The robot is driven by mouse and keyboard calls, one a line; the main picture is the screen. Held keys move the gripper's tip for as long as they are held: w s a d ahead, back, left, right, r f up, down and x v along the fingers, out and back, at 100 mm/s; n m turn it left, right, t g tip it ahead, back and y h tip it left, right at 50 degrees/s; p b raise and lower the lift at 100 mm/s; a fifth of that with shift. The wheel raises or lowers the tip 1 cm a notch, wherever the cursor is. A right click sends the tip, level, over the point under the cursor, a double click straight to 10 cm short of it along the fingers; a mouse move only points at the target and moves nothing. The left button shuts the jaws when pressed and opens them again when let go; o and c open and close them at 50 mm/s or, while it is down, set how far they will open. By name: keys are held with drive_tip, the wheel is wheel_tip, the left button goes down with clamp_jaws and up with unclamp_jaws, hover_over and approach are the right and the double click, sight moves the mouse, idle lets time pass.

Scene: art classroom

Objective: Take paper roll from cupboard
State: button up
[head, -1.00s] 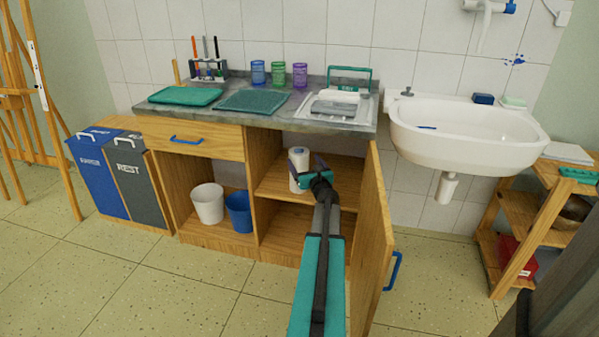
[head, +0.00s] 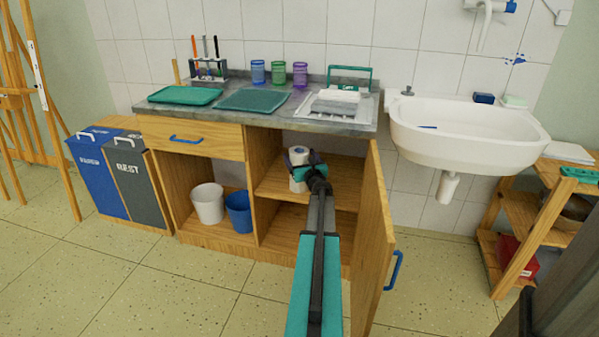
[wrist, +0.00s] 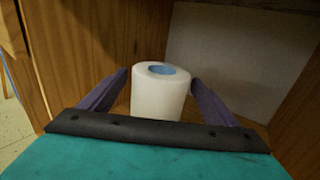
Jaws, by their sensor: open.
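The white paper roll (head: 299,157) stands upright on the upper shelf (head: 336,188) of the open right side of the cupboard (head: 248,190). In the wrist view the paper roll (wrist: 158,92) shows a blue core at its top and stands between the two purple fingers. My gripper (head: 303,166) reaches into the cupboard at the roll. In the wrist view my gripper (wrist: 158,80) is open, with a finger on each side of the roll and small gaps visible. The roll's lower part is hidden by the gripper body.
The open cupboard door (head: 373,240) stands to the right of my arm. Cupboard walls and the worktop (head: 260,121) enclose the shelf. A white bucket (head: 208,203) and a blue bucket (head: 239,211) stand in the left compartment. A sink (head: 462,140) is at right.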

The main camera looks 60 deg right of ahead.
drive_tip(key=shift+w+d, duration=0.4)
drive_tip(key=shift+w, duration=0.1)
drive_tip(key=c, duration=1.5)
